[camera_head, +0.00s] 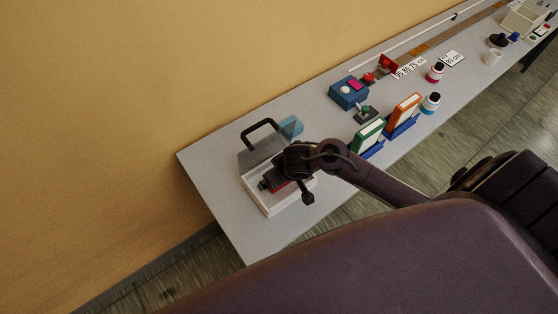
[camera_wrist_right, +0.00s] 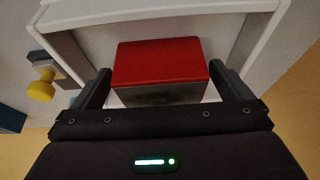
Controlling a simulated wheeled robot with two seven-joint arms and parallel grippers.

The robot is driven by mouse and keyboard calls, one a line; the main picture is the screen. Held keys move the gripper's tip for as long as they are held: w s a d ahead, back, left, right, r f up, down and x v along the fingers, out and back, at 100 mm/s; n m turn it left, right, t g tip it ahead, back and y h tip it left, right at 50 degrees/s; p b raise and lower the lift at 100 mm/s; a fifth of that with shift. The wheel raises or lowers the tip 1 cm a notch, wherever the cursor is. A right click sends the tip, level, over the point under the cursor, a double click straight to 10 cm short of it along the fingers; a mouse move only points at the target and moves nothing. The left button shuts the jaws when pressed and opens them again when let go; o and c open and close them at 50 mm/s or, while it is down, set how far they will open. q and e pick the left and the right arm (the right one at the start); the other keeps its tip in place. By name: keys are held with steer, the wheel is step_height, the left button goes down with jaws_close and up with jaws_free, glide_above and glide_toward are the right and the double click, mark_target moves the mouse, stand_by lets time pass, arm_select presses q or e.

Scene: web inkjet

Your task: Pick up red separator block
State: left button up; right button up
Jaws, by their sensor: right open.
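The red separator block (camera_wrist_right: 160,62) has a red top and a dark grey side, and it lies inside a white open tray (camera_wrist_right: 262,50). In the head view only a sliver of red shows under my right gripper (camera_head: 285,188). The white tray (camera_head: 268,208) stands near the left end of the long table. In the right wrist view my right gripper (camera_wrist_right: 160,80) is open, with one finger on each side of the block and small gaps visible. I cannot tell how deep the fingers reach. My left gripper is not in view.
A black-handled grey lid-like piece (camera_head: 262,148) and a light-blue block (camera_head: 290,126) sit behind the tray. The table's left end is clear. A yellow knob (camera_wrist_right: 41,91) shows in the wrist view.

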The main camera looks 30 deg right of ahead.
steer(key=shift+s, duration=0.15)
steer(key=c, duration=1.2)
